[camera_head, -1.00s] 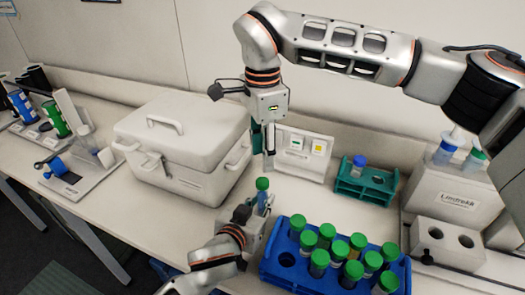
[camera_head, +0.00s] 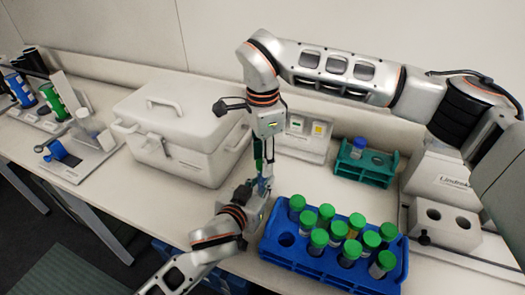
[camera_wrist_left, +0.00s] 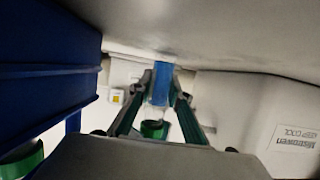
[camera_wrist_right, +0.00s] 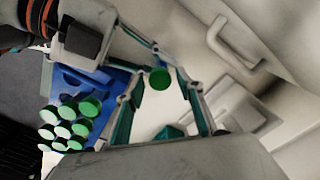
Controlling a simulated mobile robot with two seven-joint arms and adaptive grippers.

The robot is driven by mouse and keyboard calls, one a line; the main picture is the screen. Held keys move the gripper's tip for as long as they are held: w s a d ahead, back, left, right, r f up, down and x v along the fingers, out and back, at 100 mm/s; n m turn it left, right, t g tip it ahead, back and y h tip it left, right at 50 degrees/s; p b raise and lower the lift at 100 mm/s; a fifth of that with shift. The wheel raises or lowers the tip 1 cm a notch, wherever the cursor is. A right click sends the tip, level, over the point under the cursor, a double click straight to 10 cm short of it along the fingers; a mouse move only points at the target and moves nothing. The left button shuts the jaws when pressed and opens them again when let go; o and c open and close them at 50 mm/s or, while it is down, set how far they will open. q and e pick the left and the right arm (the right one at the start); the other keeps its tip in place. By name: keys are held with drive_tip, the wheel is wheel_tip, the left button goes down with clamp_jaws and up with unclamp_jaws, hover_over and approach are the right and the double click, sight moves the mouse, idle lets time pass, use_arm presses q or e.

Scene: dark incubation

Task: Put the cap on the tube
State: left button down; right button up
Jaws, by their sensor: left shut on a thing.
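My left gripper (camera_head: 259,193) is shut on a tube with a blue body (camera_wrist_left: 161,84), held upright above the bench. A green cap (camera_wrist_right: 160,78) sits at the top of this tube; it also shows in the left wrist view (camera_wrist_left: 154,129). I cannot tell whether it is fully seated. My right gripper (camera_wrist_right: 161,92) points down from above, and its two fingers stand apart with the green cap between them or just beyond. In the head view the right gripper (camera_head: 264,157) largely hides the cap.
A blue rack (camera_head: 275,254) with several green-capped tubes stands close to the right of the left gripper. A white cooler box (camera_head: 190,160) stands to the left. A teal rack (camera_head: 375,177) with a blue-capped tube (camera_head: 358,147) is at the back right.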

clamp_jaws()
drive_tip(key=m, duration=0.6)
drive_tip(key=shift+m, duration=0.3)
drive_tip(key=m, duration=1.9)
drive_tip(key=shift+f, duration=0.1)
drive_tip(key=shift+o, duration=0.7)
unclamp_jaws()
